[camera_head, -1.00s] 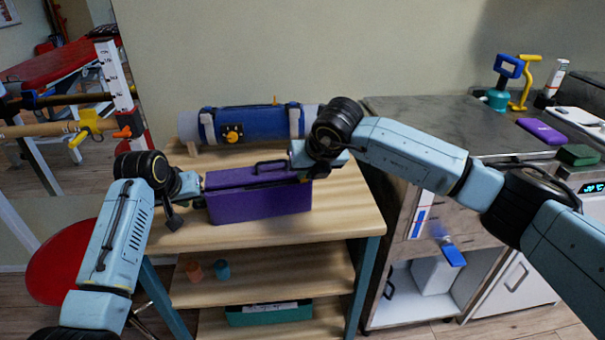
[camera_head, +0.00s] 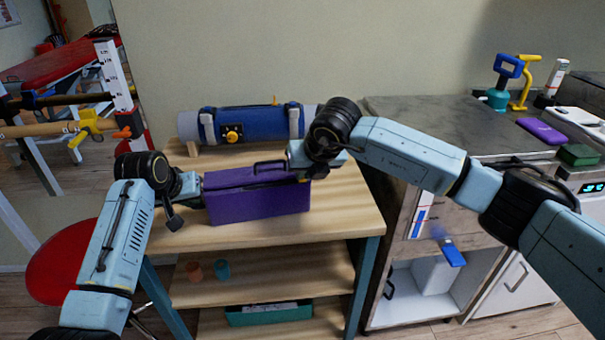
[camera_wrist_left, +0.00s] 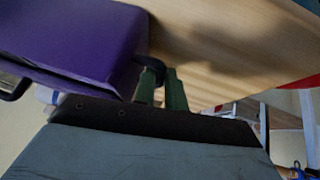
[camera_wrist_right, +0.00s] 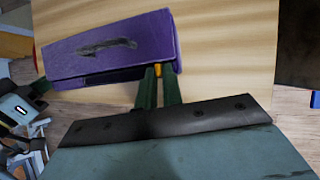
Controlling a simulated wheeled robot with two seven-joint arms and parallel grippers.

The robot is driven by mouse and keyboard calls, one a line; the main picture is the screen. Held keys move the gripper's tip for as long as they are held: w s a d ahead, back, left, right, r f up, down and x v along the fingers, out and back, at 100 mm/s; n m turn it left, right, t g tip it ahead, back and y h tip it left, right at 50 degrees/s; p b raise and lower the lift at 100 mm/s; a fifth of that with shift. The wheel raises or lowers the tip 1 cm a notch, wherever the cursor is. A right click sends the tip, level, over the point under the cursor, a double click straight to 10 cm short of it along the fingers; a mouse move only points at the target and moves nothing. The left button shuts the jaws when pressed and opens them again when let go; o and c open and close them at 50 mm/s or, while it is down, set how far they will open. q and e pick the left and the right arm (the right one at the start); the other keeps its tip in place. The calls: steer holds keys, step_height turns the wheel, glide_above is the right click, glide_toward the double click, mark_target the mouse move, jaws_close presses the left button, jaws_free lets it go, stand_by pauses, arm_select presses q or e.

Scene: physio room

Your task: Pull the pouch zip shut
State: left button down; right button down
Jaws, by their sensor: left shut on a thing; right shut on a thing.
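The purple pouch (camera_head: 260,203) stands on the wooden table, with a dark carry handle on top. It also shows in both the left wrist view (camera_wrist_left: 70,35) and the right wrist view (camera_wrist_right: 155,35). My left gripper (camera_head: 199,198) is at the pouch's left end; in the left wrist view its green fingers (camera_wrist_left: 160,88) are shut on a dark end tab (camera_wrist_left: 152,68). My right gripper (camera_head: 302,172) is at the pouch's top right; its fingers (camera_wrist_right: 157,80) are shut on a small orange zip pull (camera_wrist_right: 157,69). A dark strip runs along the pouch edge beside it; how much is open is unclear.
A blue roll with straps (camera_head: 260,122) lies behind the pouch on the table (camera_head: 330,215). A grey counter (camera_head: 430,120) stands to the right, with a purple block (camera_head: 541,130) on it. A red round seat (camera_head: 60,260) is at the left. The table's front is clear.

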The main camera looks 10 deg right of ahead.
arm_select(q)
steer(key=shift+s+d+f, duration=0.1)
steer(key=shift+f, duration=0.1)
arm_select(e)
steer(key=a, duration=1.3)
steer(key=c, duration=2)
jaws_free()
steer(key=shift+s, duration=0.1)
steer(key=o, duration=0.6)
steer(key=shift+d, duration=0.15)
steer(key=shift+o, duration=0.2)
arm_select(q)
steer(key=shift+a, duration=0.25)
arm_select(e)
step_height(320, 180, up, 8)
arm_select(q)
steer(key=c, duration=1.5)
jaws_free()
steer(key=shift+r, duration=0.1)
